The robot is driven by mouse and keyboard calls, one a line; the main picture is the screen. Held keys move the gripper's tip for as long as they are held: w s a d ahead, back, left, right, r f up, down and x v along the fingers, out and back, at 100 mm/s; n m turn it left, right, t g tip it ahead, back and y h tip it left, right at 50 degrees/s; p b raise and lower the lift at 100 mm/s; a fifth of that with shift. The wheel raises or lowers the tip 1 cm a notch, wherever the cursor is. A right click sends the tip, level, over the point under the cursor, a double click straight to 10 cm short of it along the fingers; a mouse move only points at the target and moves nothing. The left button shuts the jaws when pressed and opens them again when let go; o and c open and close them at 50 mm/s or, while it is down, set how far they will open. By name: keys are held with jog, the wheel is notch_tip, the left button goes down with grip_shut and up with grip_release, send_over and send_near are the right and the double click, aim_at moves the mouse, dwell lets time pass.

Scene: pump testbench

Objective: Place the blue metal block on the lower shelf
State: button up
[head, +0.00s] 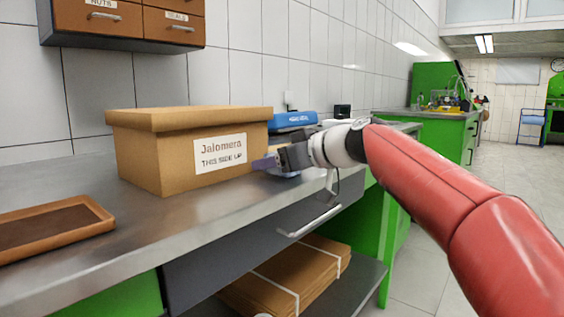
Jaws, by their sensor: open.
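My gripper (272,164) is in front of the right end of a cardboard box, above the steel bench top. It is open. A small blue-violet piece shows at its tip; I cannot tell whether it is the blue metal block or part of the fingers. A pale bluish shape lies just under the gripper and is partly hidden by it. No blue metal block can be made out for certain. The lower shelf (368,284) is dark grey and sits under the bench, below a drawer with a metal handle. Flat brown cardboard packs (285,277) with white straps lie on it.
The cardboard box (190,150) stands on the bench (130,215). A brown-rimmed tray (50,228) lies at the left. A blue case (292,119) is behind the gripper. The drawer handle (308,221) juts out above the shelf. Open floor lies at the right.

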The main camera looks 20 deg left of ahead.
jog(key=shift+w+a+f, duration=0.1)
jog(key=shift+a, duration=0.1)
jog(key=c, duration=1.2)
jog(key=shift+c, duration=0.9)
jog(key=shift+d, duration=0.1)
